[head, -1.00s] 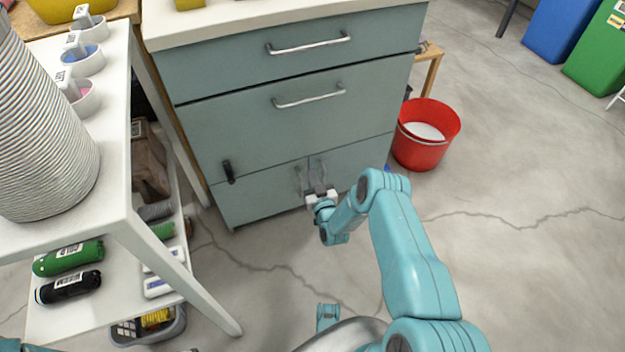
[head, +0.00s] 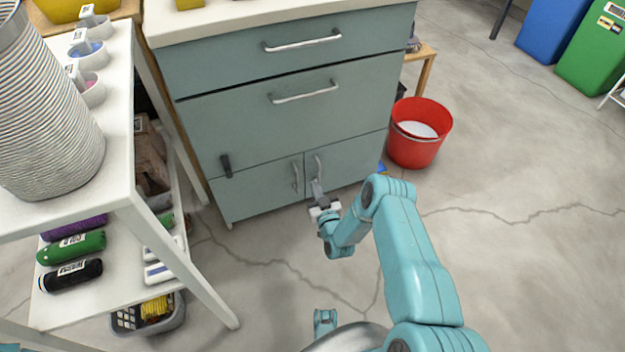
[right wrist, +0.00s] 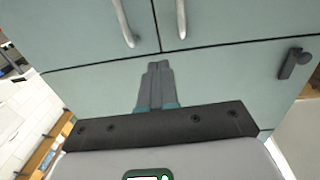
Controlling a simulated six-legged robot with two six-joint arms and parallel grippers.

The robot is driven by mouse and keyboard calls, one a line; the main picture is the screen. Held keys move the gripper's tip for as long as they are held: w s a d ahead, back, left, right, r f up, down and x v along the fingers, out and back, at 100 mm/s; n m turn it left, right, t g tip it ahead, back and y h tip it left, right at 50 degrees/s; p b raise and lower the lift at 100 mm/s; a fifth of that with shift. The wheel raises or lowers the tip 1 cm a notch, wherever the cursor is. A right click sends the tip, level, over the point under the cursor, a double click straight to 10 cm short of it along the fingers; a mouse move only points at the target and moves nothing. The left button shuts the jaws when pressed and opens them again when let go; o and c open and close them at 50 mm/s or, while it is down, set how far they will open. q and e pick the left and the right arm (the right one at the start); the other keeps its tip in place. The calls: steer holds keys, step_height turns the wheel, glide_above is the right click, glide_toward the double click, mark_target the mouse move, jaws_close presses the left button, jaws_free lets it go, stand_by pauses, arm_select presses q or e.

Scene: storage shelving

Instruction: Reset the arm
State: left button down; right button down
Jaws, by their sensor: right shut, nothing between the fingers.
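My right arm (head: 400,240) reaches in from the lower right toward the grey-green cabinet (head: 245,195). My right gripper (head: 317,190) is shut and empty in front of the lower cabinet doors, close to their two upright handles. In the right wrist view the closed fingers (right wrist: 157,82) point at the cabinet front, with the door handles (right wrist: 181,18) beyond them. Nothing is between the fingers. Both lower doors look closed. My left gripper is not in view.
A white shelf (head: 128,185) with a ribbed stack (head: 45,120) and bottles stands at left. A grey basket (head: 170,322) sits under it. A red bucket (head: 418,150) stands right of the cabinet. The concrete floor at right (head: 530,240) is clear.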

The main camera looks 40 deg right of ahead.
steer(key=s+p, duration=0.1)
steer(key=s, duration=0.3)
steer(key=w+a+r+n+g+y, duration=0.1)
steer(key=w+a+r+n+y, duration=0.15)
steer(key=a+r, duration=0.45)
steer(key=w+a+r+n+y, duration=0.1)
steer(key=w+a+r+y, duration=0.2)
steer(key=a, duration=0.5)
steer(key=s+a+f+m+g+y, duration=0.1)
steer(key=s+a+f+g, duration=0.3)
steer(key=s, duration=0.6)
steer(key=s+a+g+y, duration=0.1)
steer(key=s+a+g, duration=0.2)
steer(key=s+g, duration=0.5)
steer(key=s+a+f+m+g+y, duration=0.1)
steer(key=s+a+f+g+y, duration=0.2)
steer(key=s, duration=0.9)
step_height(320, 180, up, 30)
steer(key=h+p, duration=0.1)
steer(key=p, duration=2.8)
steer(key=shift+s+a+f+g, duration=0.15)
steer(key=shift+a+g, duration=0.1)
steer(key=shift+g, duration=0.15)
